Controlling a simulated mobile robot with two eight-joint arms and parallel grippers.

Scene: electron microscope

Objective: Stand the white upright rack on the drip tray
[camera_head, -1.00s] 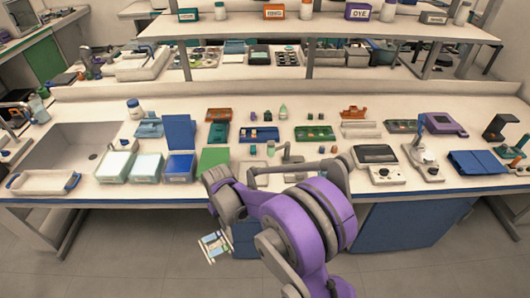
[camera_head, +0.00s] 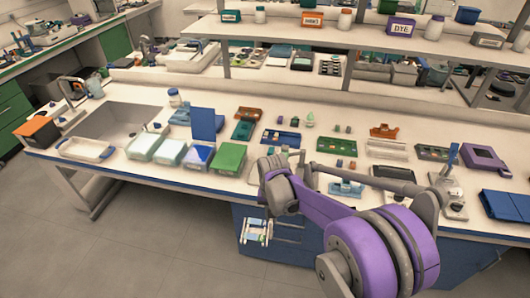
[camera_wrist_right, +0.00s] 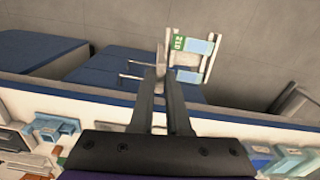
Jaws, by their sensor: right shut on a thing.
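The white upright rack (camera_head: 256,232) hangs in front of the bench's blue front, below the worktop, in the head view. In the right wrist view the rack (camera_wrist_right: 210,58) shows a white frame, light-blue parts and a green label. My right gripper (camera_wrist_right: 164,72) is shut on the rack's near side; the exact contact is hard to see. The drip tray (camera_head: 66,153), white with blue end handles, lies on the worktop at the left, in front of the sink. Its inside looks empty. The rack is well to the right of it and lower. My left gripper is not in view.
White, blue and green boxes (camera_head: 229,158) stand in a row right of the tray. The sink (camera_head: 115,125) is behind it. An orange-topped box (camera_head: 37,130) stands to its left. The blue bench edge (camera_head: 130,184) runs along the front. The floor before the bench is clear.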

